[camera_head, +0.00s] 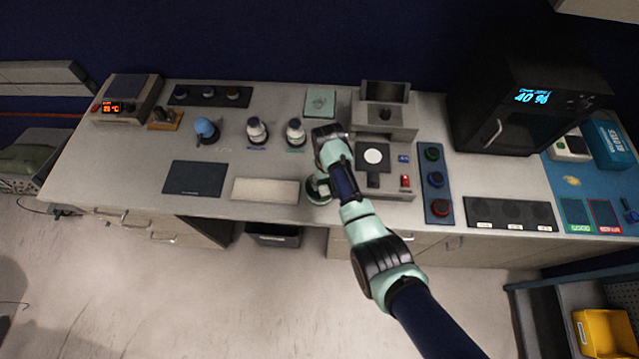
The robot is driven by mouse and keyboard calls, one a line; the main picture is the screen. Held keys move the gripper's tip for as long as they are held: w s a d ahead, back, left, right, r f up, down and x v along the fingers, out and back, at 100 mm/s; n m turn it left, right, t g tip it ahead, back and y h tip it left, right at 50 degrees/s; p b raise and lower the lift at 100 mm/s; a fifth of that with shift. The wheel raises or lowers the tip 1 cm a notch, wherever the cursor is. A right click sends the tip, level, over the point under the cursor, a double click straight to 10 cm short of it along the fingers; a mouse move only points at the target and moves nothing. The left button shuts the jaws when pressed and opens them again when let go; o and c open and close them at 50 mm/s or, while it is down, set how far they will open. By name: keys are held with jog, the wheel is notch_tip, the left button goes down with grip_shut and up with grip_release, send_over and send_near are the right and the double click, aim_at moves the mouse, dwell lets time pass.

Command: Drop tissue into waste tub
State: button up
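My arm reaches up from the lower right over the front middle of the bench. My gripper (319,188) appears to be the dark and mint part low beside the forearm, near the bench's front edge. The arm partly covers it, and its fingers and anything between them cannot be made out. A dark open tub (273,236), possibly the waste tub, stands below the bench's front edge, left of the gripper. No tissue can be clearly identified. A small pale yellow scrap (571,181) lies on the blue mat at the right, too small to name.
A white pad (265,190) and a dark mat (195,179) lie left of the gripper. Bottles (257,131) and a blue-topped item (206,129) stand behind them. A device with a white disc (373,157) is close right of the arm. A yellow bin (604,334) sits lower right.

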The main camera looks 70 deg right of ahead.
jog(key=shift+r, duration=0.1)
notch_tip(320, 180, up, 12)
dwell(0.5)
dwell(0.5)
